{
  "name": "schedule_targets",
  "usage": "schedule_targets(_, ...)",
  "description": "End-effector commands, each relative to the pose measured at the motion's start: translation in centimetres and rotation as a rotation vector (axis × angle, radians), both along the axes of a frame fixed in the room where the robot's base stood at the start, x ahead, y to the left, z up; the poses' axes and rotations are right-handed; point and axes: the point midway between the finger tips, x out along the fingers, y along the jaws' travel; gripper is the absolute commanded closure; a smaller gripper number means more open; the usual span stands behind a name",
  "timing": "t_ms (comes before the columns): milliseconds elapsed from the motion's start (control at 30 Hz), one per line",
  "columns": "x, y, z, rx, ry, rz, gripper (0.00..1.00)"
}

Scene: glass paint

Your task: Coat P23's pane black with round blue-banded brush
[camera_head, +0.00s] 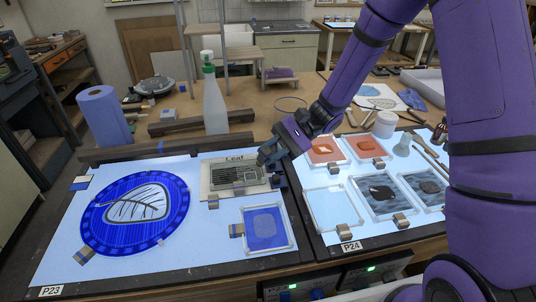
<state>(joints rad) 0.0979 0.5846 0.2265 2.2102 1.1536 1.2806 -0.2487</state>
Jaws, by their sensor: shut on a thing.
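The light table labelled P23 (52,291) fills the left front. On it lies a round blue pane (95,222) with a pale leaf outlined in dark lines. A small square blue pane (265,240) with a greyish centre patch lies to its right. A card headed "Leaf" (234,157) with a dark panel lies behind the square pane. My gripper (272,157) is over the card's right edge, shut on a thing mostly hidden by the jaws. I cannot make out whether that is the round blue-banded brush.
The light table labelled P24 (351,246) at right holds several small panes, a white jar (384,124) and brushes or tools (430,153). A spray bottle (214,105), dark bars (200,122) and a blue paper roll (104,117) stand behind P23. Small clips edge the panes.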

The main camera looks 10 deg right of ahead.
Motion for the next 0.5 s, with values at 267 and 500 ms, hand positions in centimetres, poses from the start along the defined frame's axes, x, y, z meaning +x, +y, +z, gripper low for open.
schedule_targets(267,0.7,0.0,0.5,0.001,-0.002,0.000,1.00)
schedule_targets(500,3.2,0.1,0.5,0.001,-0.001,0.001,1.00)
